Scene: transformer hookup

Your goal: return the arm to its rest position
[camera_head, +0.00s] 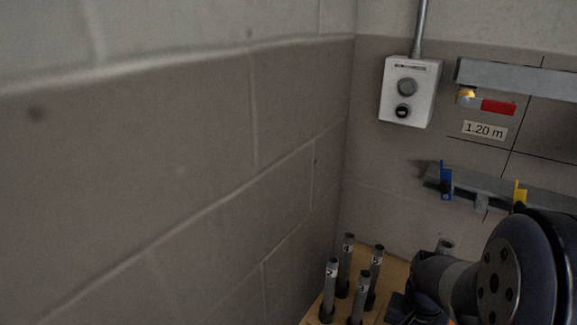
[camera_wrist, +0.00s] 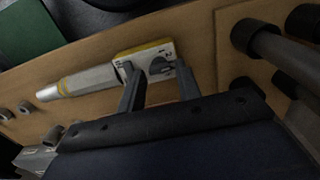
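In the wrist view my gripper (camera_wrist: 154,68) shows two dark fingers standing apart, with nothing seen held between them. Beyond the fingertips, a grey cylindrical tool (camera_wrist: 85,83) with a white and yellow head (camera_wrist: 148,60) lies on a tan board (camera_wrist: 40,125). The fingers overlap the head in the picture; I cannot tell whether they touch it. In the head view my dark arm fills the lower right corner, and the fingertips cannot be made out there.
Several numbered grey posts (camera_head: 344,266) stand on a wooden surface (camera_head: 317,312) left of my arm. A white switch box (camera_head: 409,92) and grey rails (camera_head: 515,77) with coloured fittings are on the back wall. A block wall (camera_head: 180,170) closes the left side.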

